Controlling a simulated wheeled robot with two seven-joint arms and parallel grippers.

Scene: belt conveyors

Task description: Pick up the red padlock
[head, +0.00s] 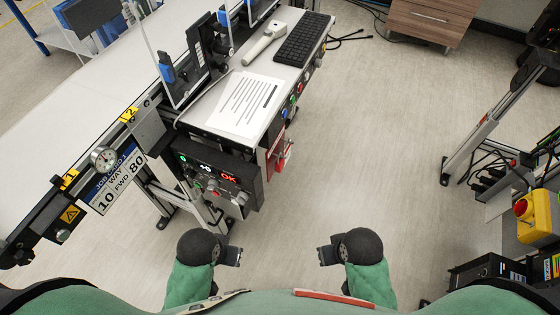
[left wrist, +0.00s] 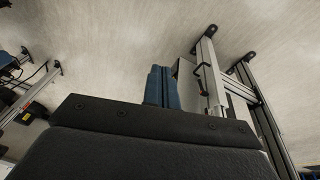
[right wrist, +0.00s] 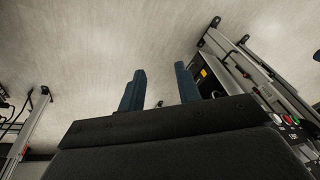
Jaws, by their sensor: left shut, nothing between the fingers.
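A red padlock (head: 281,164) hangs at the side of the workstation, next to a red and white tag or plate, below the desk's button edge. My left gripper (head: 236,257) is low in front of my body, well short of the padlock. Its blue fingers (left wrist: 162,86) are together with nothing between them. My right gripper (head: 324,256) is to the right at the same height, also apart from the padlock. Its two fingers (right wrist: 160,86) stand apart and empty. The padlock cannot be made out in either wrist view.
The workstation desk (head: 210,120) holds a paper sheet (head: 246,103), a scanner (head: 265,43) and a keyboard (head: 304,40). A control box (head: 215,178) hangs below it, beside the conveyor (head: 60,110). A yellow emergency-stop box (head: 536,216) is at the right. The floor between is clear.

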